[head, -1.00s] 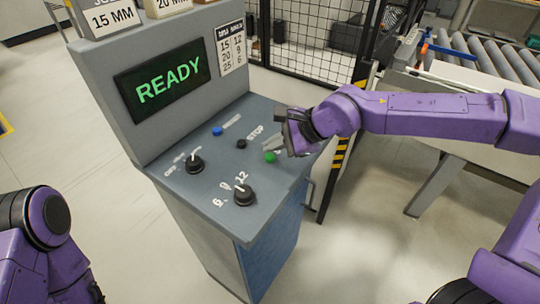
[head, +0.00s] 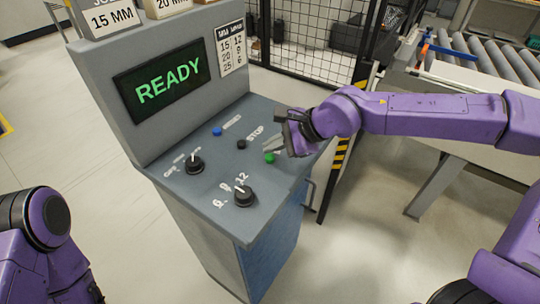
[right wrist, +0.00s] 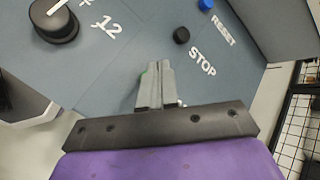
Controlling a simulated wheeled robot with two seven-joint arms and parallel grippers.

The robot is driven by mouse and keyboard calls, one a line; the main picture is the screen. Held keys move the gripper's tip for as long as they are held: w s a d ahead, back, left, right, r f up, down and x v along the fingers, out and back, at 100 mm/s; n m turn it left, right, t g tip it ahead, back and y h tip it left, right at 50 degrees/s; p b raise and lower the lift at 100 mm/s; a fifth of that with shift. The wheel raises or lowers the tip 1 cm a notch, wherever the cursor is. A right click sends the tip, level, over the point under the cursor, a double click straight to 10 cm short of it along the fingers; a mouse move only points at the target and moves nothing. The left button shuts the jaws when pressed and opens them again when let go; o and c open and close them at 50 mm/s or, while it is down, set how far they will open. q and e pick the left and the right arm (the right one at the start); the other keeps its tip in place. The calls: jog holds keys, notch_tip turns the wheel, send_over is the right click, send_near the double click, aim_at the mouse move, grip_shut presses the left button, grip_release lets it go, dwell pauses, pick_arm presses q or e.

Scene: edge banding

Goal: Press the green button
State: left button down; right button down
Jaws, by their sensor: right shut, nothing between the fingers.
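The green button (head: 269,158) sits on the right part of the sloped grey control panel (head: 200,215). In the right wrist view only a sliver of the green button (right wrist: 144,72) shows at the left edge of my fingers. My right gripper (head: 277,143) is shut and empty, with its fingertips beside or over the green button. In the right wrist view the shut fingers (right wrist: 154,68) point at the panel and hide most of the button. I cannot tell whether they touch it. My left gripper is not in view; only my left arm shows at the lower left.
The black STOP button (head: 241,144) and blue RESET button (head: 217,131) lie close by. Two black knobs (head: 244,195) (head: 194,164) stand on the panel. The screen (head: 162,86) reads READY. A wire fence (head: 305,40) and roller conveyor (head: 490,58) are behind.

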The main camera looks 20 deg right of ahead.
jog(key=shift+f, duration=0.15)
dwell(0.4)
jog(key=shift+f, duration=0.3)
